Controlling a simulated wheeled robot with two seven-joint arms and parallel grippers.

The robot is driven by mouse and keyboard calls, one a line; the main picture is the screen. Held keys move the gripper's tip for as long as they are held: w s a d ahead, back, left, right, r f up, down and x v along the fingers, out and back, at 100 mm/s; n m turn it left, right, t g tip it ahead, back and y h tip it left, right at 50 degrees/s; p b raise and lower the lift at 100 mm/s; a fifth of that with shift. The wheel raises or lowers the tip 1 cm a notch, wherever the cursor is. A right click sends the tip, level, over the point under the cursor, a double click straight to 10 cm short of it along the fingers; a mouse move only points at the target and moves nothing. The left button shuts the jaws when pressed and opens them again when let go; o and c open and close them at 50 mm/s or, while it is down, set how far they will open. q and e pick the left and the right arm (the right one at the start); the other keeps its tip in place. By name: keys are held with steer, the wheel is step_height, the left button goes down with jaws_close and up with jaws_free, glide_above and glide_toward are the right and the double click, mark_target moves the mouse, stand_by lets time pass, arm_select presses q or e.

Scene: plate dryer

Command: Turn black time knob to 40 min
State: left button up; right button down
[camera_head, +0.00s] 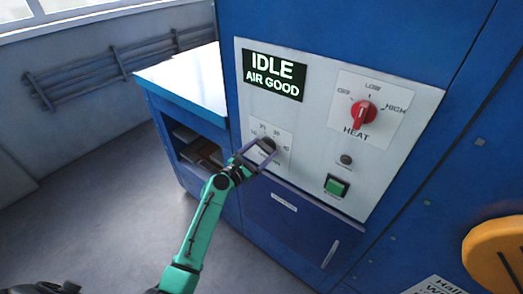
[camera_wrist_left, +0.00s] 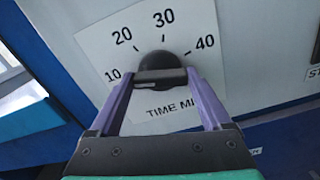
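The black time knob (camera_head: 266,145) sits on a white dial plate at the lower left of the control panel. In the left wrist view the knob (camera_wrist_left: 160,62) shows a dark bar lying across it, with 10, 20, 30 and 40 marked around it. Which mark it points to I cannot tell. My left gripper (camera_head: 258,153) is at the knob, its two purple fingers (camera_wrist_left: 160,80) wide apart, one on each side of the bar. Whether the fingertips press on it I cannot tell. My right gripper is not in view.
The display (camera_head: 274,76) reads IDLE, AIR GOOD. A red heat knob (camera_head: 363,114), a small dark button (camera_head: 346,160) and a green button (camera_head: 336,186) are to the right. A blue drawer front (camera_head: 290,222) is below. A light-topped blue cabinet (camera_head: 190,80) stands at left.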

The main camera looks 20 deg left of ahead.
arm_select(q)
steer(key=c, duration=0.6)
steer(key=shift+o, duration=0.2)
